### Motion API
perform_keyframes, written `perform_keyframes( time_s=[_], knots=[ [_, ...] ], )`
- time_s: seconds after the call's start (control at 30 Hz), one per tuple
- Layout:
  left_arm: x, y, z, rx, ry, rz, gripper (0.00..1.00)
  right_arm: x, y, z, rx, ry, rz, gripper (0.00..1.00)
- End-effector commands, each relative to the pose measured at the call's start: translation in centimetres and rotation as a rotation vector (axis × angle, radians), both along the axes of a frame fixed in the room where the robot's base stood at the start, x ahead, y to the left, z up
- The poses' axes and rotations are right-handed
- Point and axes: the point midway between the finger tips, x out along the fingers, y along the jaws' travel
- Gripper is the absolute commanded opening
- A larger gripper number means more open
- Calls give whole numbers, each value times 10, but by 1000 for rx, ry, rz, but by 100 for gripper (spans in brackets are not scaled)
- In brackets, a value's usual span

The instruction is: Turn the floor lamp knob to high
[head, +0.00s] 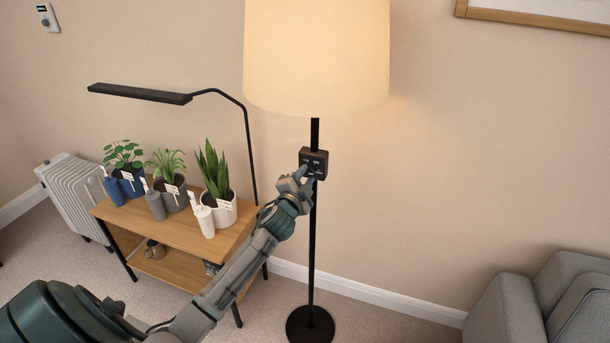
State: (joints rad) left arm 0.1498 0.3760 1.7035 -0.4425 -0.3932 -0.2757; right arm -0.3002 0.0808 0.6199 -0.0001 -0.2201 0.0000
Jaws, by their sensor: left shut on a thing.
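The floor lamp has a lit cream shade (316,55), a thin black pole (312,245) and a round black base (310,325). A small black control box (316,157) with pale markings sits on the pole below the shade. My left gripper (307,177) is at the lower front of this box, shut on what appears to be the lamp knob. The knob itself is hidden by the fingers, so its setting cannot be read. The shade glows warmly. My right gripper is not in view.
A wooden plant stand (236,236) with several potted plants, small bottles and a black desk-style lamp (140,94) stands left of the pole. A grey armchair (510,311) is at lower right.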

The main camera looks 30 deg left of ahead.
Motion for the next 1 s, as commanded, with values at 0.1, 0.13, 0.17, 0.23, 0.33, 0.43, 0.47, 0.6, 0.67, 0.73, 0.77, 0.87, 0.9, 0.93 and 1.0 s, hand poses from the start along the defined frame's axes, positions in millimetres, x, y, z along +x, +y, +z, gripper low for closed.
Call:
perform_keyframes(
  time_s=[0.1,0.13,0.17,0.23,0.33,0.43,0.47,0.6,0.67,0.73,0.77,0.87,0.9,0.93,1.0],
  knots=[
    [0,0,1,35,9,0,7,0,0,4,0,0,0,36],
    [0,0,0,43,11,0,7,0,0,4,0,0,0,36],
    [0,0,0,48,13,0,7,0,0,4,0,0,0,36],
    [0,0,0,60,15,0,7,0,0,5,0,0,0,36],
    [0,0,0,68,16,0,7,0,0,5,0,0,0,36],
    [0,0,0,71,17,0,7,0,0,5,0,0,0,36],
    [0,0,0,72,17,0,7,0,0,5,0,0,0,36],
    [0,0,0,71,17,0,7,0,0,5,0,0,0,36],
    [0,0,0,71,17,0,7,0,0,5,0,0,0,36],
    [0,0,0,71,17,0,36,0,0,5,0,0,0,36],
    [0,0,0,71,17,0,42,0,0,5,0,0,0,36],
    [0,0,0,71,17,0,52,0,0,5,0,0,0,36],
    [0,0,0,71,17,0,52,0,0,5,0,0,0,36],
    [0,0,0,71,17,0,52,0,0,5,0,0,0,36],
    [0,0,0,71,17,0,52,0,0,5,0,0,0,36]
  ],
)
